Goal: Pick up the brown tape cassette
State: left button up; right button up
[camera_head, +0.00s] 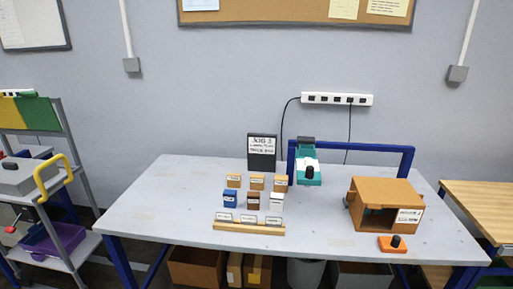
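The brown tape cassette (253,202) is a small upright block with a pale label near its top. It stands on the grey-white table (150,213), in the middle of a front row. A blue block (230,201) stands to its left and a white block (276,202) to its right, with small gaps between. Several orange-tan blocks with labels (257,184) stand in a row behind. Neither of my grippers shows in the head view.
A wooden rack with label cards (249,229) lies in front of the blocks. A dark sign (262,160) and a teal device (308,174) stand behind. A brown open box (385,192) and an orange button unit (392,244) are at right. The table's left part is clear.

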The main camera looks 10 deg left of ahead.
aim_at(253, 197)
jog(key=i+j, duration=0.35)
jog(key=i, duration=0.2)
jog(key=i+j+u, duration=0.1)
jog(key=i+j, duration=0.3)
jog(key=i, duration=0.15)
